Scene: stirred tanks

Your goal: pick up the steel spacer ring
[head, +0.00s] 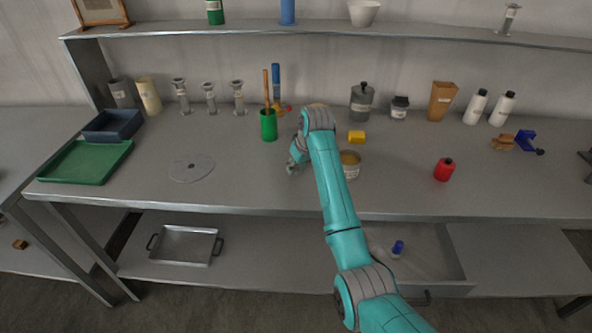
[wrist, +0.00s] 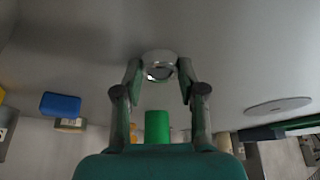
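The steel spacer ring (wrist: 159,58) is a short, shiny grey ring in the wrist view, on the grey bench top between my fingertips. My gripper (wrist: 158,73) is open around it, with one finger on each side and what looks like a narrow gap to each. In the head view my gripper (head: 293,168) is low over the middle of the bench, left of my forearm. The ring cannot be made out clearly there, as the gripper covers that spot.
A green cup (head: 268,127) with tools stands behind my gripper. A tin (head: 351,171) and a yellow block (head: 356,136) are to the right. A flat grey disc (head: 192,175) and a green tray (head: 84,164) lie to the left. The bench front is mostly clear.

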